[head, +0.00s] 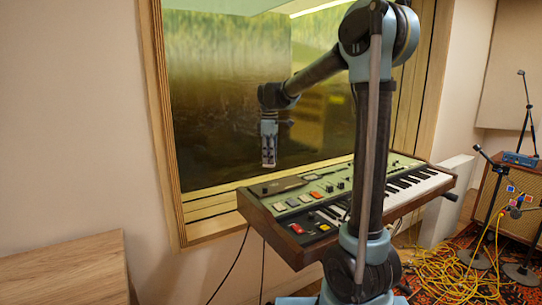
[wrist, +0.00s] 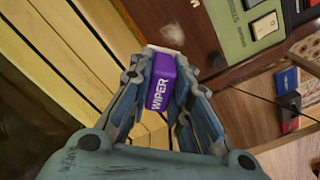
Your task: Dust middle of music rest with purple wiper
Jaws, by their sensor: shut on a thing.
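My gripper (head: 268,160) hangs pointing down above the left back of the keyboard instrument (head: 322,238), in front of the window. In the wrist view, my gripper (wrist: 167,95) is shut on the purple wiper (wrist: 160,82), which has white lettering and a pale end. A brown surface (wrist: 207,40) of the instrument lies beyond the wiper, with a whitish smudge (wrist: 172,34) near the wiper's pale end. I cannot tell whether the wiper touches it. A dark flat piece (head: 280,186) lies on the instrument's top at the left; I cannot tell whether it is the music rest.
The wooden window frame (head: 165,130) runs close behind the instrument. A wooden cabinet (head: 70,272) stands at the lower left. Yellow cables (head: 450,275) and microphone stands (head: 486,225) crowd the floor at right. Cables hang below the instrument's left end.

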